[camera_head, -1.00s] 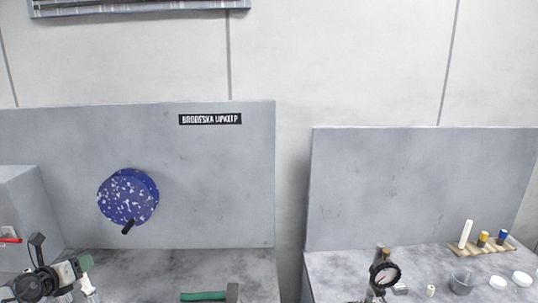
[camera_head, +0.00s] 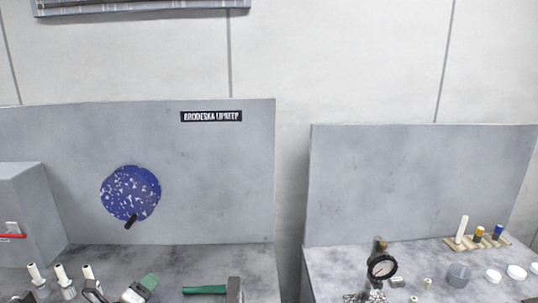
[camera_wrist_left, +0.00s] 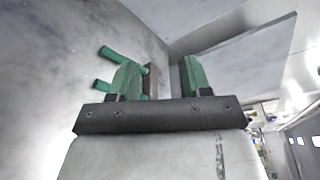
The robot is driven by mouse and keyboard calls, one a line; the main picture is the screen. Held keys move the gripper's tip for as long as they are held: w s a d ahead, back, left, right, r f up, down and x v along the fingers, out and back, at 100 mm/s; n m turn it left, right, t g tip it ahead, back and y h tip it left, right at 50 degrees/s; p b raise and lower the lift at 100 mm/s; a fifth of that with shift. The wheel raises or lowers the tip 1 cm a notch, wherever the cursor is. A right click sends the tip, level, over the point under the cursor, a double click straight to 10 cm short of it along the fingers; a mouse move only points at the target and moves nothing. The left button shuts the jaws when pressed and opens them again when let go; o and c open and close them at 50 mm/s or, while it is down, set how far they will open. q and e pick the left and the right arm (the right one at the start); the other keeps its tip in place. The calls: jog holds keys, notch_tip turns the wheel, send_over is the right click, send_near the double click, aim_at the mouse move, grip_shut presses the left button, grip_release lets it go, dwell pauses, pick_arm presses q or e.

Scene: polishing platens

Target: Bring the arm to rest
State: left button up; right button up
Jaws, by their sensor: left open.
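My left gripper (camera_head: 128,291) is low at the left of the head view, at the bottom edge and partly cut off. It is above the left bench, between the white-topped bottles and the green-handled hammer. My right gripper is not in view.
A blue speckled disc (camera_head: 130,190) is against the left bench's back panel (camera_head: 220,180). White-topped bottles (camera_head: 62,276) and a green-handled hammer (camera_head: 205,290) are on that bench. The right bench holds a dial gauge (camera_head: 382,267), dishes (camera_head: 493,275) and a wooden rack (camera_head: 462,243).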

pick_arm(q)
jog(key=s+d+f+n+g+y, duration=0.2)
jog(key=s+d+f+n+y, duration=0.15)
jog(key=s+d+n, duration=0.75)
jog(key=s+f+n+g, duration=0.3)
jog(key=s+n+g, duration=0.85)
jog(key=s, duration=1.35)
notch_tip(320, 180, down, 30)
jog(key=s+n+b, duration=0.1)
jog(key=n+b, duration=0.1)
jog(key=b, duration=0.3)
jog(key=s+a+f+b, duration=0.1)
jog(key=s+f+b, duration=0.1)
jog(key=s+f, duration=0.6)
jog(key=s+a+f+g+b, duration=0.1)
jog(key=s+a+f+b, duration=0.1)
jog(key=s+f, duration=0.6)
notch_tip(320, 180, down, 6)
jog(key=shift+s+r, duration=0.25)
jog(key=shift+s, duration=0.1)
